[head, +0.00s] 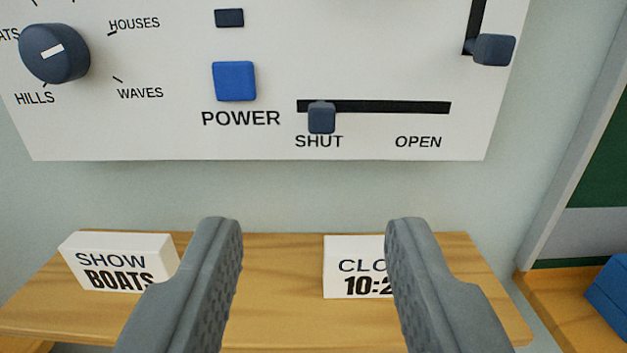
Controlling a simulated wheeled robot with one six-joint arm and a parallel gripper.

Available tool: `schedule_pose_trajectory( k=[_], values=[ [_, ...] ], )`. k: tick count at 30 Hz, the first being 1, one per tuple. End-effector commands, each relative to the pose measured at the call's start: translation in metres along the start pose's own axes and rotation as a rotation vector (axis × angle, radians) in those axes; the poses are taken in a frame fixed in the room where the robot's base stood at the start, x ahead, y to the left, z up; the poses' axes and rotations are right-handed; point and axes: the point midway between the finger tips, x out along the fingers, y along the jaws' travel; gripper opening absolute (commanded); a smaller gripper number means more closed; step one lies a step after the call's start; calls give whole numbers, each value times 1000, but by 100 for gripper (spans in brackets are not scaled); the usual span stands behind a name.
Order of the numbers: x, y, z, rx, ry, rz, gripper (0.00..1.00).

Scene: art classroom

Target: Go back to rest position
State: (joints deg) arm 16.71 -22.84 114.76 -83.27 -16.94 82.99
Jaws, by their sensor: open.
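My gripper (314,232) is open and empty, its two grey fingers reaching up from the bottom of the head view. Nothing lies between the fingertips. Behind them is a wooden shelf (275,300) below a white control panel (400,60). A white block (165,250) reading "SHOW BOATS" stands on the shelf at the left, partly behind the left finger. Another white block (340,252) reading "CLO" and "10:2" stands to the right, its right part hidden by the right finger.
The panel has a round knob (62,54) at the left, its white mark pointing right. A blue POWER button (234,82) is in the middle. A slider (321,117) sits at SHUT. Another slider (494,50) is at the upper right. A blue object (610,290) lies at the right edge.

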Motion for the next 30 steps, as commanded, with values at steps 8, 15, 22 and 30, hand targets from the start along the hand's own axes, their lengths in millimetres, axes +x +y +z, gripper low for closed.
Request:
schedule_pose_trajectory(
  k=[8, 15, 22, 30],
  values=[
    [-45, -24, -5, -7, 64, 30, 42],
    [-110, -49, 10, -7, 91, 77, 42],
    [-171, -71, 46, -1, 50, 86, 42],
    [-225, -96, 96, 2, -26, 31, 42]
  ],
)
